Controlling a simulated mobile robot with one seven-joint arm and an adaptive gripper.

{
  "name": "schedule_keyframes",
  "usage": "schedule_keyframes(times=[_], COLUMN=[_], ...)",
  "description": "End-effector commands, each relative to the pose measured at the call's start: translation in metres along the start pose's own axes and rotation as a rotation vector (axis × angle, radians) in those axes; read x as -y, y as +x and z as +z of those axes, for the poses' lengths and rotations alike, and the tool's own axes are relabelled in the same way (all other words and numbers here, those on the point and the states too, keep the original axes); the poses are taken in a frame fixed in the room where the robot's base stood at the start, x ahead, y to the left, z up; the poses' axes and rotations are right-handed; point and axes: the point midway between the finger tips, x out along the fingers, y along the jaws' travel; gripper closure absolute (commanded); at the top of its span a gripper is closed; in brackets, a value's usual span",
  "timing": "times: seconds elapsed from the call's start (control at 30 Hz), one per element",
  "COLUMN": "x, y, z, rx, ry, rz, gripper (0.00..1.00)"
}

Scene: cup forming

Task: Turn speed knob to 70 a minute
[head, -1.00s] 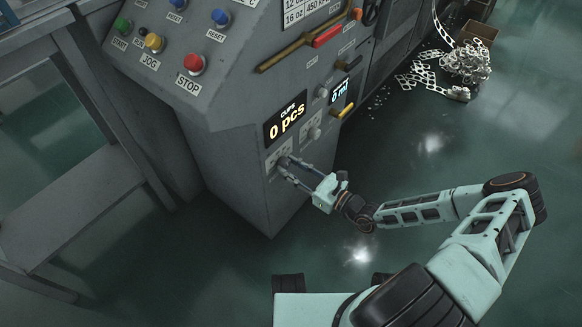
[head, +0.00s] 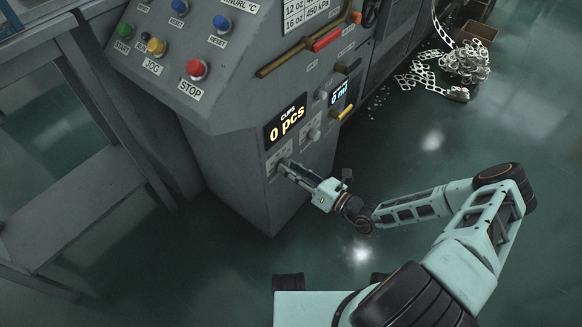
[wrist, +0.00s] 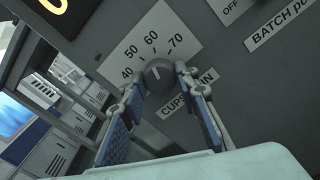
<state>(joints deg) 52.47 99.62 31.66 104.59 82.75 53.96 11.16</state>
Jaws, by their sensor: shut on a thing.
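The grey speed knob (wrist: 159,72) sits on a white dial plate (wrist: 175,22) marked 40, 50, 60 and 70, with a cups-per-minute label beside it. My gripper (wrist: 161,84) is shut on the knob, one finger on each side. A short pale mark shows on the knob's face, but I cannot tell for sure which number it points to. In the head view, my gripper (head: 284,168) reaches the lower front of the grey machine and its fingertips mostly hide the knob.
The grey machine (head: 235,190) carries a "0 pcs" display (head: 286,120) just above the knob. Another knob (head: 314,134) and a yellow handle (head: 346,113) are to the right. A red STOP button (head: 196,68) is higher up. The floor around my arm is clear.

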Motion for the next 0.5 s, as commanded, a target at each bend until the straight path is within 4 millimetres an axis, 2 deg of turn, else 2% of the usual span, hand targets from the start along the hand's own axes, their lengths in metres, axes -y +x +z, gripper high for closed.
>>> schedule_keyframes(times=[0.5], x=[-0.0003], y=[-0.0003], z=[-0.0005], rx=[-0.001], ry=[0.486], rz=[0.001], gripper=[0.96])
